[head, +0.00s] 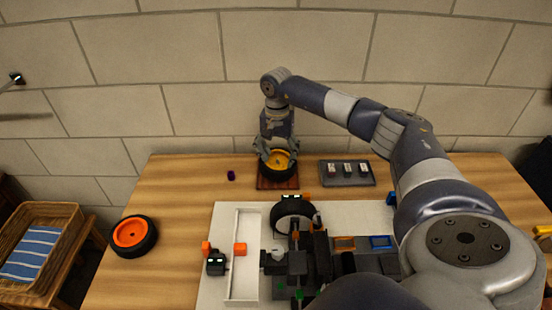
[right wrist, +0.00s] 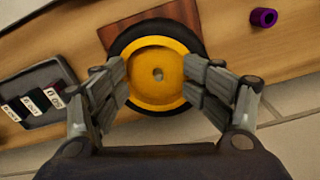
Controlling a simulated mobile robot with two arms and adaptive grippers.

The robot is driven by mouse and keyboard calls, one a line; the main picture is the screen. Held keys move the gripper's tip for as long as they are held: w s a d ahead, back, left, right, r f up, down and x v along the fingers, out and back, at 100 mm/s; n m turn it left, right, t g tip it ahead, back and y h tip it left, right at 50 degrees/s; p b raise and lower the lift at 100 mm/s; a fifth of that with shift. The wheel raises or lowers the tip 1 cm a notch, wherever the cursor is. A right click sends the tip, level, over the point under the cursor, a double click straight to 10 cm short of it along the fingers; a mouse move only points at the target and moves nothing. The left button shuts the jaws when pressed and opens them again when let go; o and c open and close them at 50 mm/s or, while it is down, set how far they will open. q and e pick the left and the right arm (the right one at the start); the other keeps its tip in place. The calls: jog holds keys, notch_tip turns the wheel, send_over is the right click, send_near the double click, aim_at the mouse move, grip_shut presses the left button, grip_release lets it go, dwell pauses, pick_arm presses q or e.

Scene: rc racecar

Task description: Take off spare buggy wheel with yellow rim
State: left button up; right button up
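The spare wheel with the yellow rim (head: 279,160) has a black tyre and lies flat over a dark red-brown board (head: 277,184) at the back of the table. In the right wrist view the yellow rim (right wrist: 157,85) faces the camera, with a small hole at its middle. My right gripper (head: 279,154) is over the wheel from behind. Its fingers (right wrist: 156,82) are spread, one on each side of the rim, and overlap the tyre in the picture. Whether they touch it is unclear. What holds the wheel underneath is hidden. My left gripper is not in view.
A grey tray (head: 346,180) with several small blocks stands right of the board. A purple piece (head: 231,175) lies left of it. An orange-rimmed wheel (head: 133,235) lies at the left. The partly built car (head: 297,262) is at front centre.

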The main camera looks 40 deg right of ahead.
jog(key=shift+a+f, duration=0.1)
jog(key=shift+r, duration=0.55)
notch_tip(320, 180, up, 11)
jog(key=shift+r, duration=0.1)
